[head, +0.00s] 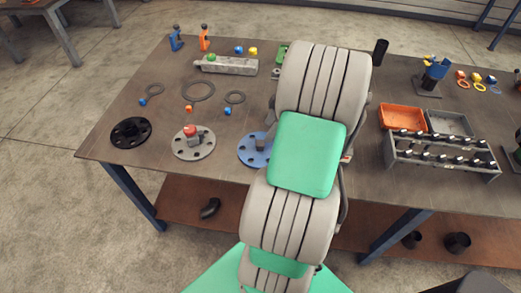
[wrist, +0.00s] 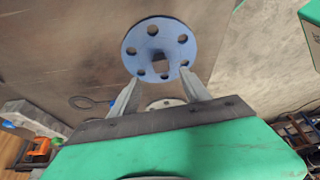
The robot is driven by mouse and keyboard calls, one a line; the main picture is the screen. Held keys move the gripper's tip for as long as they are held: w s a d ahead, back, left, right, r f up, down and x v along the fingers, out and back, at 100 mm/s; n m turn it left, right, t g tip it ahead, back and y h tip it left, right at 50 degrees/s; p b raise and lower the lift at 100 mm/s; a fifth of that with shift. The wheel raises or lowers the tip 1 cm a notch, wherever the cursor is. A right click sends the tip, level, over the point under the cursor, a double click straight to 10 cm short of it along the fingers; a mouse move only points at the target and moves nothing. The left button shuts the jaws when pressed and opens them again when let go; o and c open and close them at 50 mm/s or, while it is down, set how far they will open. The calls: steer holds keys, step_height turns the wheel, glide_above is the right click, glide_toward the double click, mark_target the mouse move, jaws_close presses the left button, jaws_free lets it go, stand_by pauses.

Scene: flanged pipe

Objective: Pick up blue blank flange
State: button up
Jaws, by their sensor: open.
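The blue blank flange (head: 252,151) lies flat on the table, a round disc with bolt holes and a raised grey block at its middle. In the head view my arm covers its right part. In the wrist view the whole blue flange (wrist: 160,49) shows ahead of my gripper (wrist: 161,88). The gripper's two fingers are apart, with nothing held between them. The fingertips appear close to the flange's lower rim in the picture; I cannot tell whether they touch it. My gripper is hidden behind my arm in the head view.
A grey flange (head: 194,143) with a red knob and a black flange (head: 130,132) lie to the left. Gasket rings (head: 198,91) lie behind. An orange tray (head: 402,117) and a rack (head: 442,155) of dark-topped pieces stand on the right.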

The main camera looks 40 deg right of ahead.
mark_target(260, 142)
steer(key=p+x, duration=0.1)
steer(key=x, duration=0.6)
steer(key=shift+p, duration=0.4)
jaws_close()
steer(key=shift+r, duration=0.1)
stand_by(0.7)
